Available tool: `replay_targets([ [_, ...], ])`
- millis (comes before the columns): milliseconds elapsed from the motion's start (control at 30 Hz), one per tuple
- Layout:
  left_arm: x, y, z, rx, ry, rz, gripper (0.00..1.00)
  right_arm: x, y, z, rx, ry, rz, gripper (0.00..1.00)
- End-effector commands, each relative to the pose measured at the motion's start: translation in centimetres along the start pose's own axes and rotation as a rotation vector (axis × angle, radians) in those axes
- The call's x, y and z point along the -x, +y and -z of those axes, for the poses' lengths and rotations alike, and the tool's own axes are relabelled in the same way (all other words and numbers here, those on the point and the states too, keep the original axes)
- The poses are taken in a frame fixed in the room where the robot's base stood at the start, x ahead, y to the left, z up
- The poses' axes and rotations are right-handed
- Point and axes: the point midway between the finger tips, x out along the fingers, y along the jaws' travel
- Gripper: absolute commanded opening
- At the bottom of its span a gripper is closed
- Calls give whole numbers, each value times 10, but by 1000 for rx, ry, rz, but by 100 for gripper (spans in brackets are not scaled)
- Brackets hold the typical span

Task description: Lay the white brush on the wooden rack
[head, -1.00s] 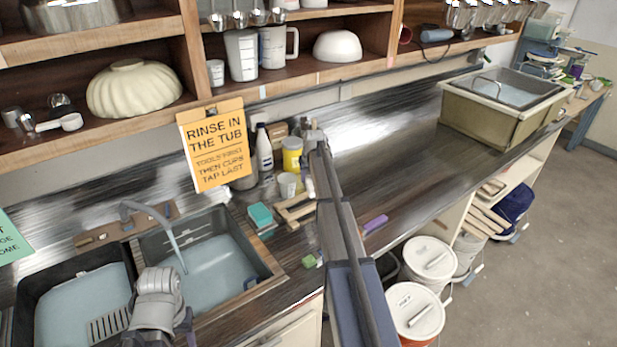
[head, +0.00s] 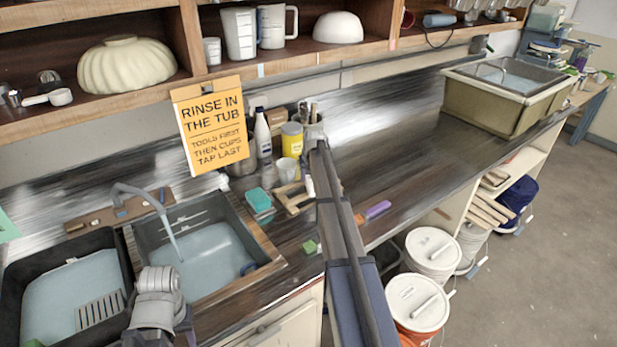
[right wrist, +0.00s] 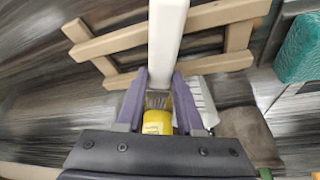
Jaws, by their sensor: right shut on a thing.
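The white brush shows by its white handle (right wrist: 167,40) in the right wrist view. My right gripper (right wrist: 156,88) is shut on it, with a purple finger on each side. The handle extends up the picture over the wooden rack (right wrist: 112,42); I cannot tell whether they touch. In the head view the rack (head: 292,199) lies on the counter right of the sink. The brush's white end (head: 308,187) shows beside my right arm, which hides most of that gripper. My left arm is at the lower left; its finger opening cannot be made out.
A teal sponge (head: 258,200) lies between rack and sink (head: 272,262). A yellow jar (head: 291,140), a white cup (head: 287,170) and a white bottle (head: 262,133) stand behind the rack. A green block (head: 310,247) and a purple block (head: 377,209) lie nearby.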

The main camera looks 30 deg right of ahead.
Motion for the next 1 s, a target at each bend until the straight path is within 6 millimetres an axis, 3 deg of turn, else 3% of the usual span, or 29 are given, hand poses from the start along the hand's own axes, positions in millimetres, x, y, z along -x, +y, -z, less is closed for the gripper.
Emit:
replay_targets([
  [967,-12,1,1,0,0,0,50,-11,0,-4,0,0,0,0],
  [1000,-12,1,1,0,0,0,50,-11,0,-4,0,0,0,37],
])
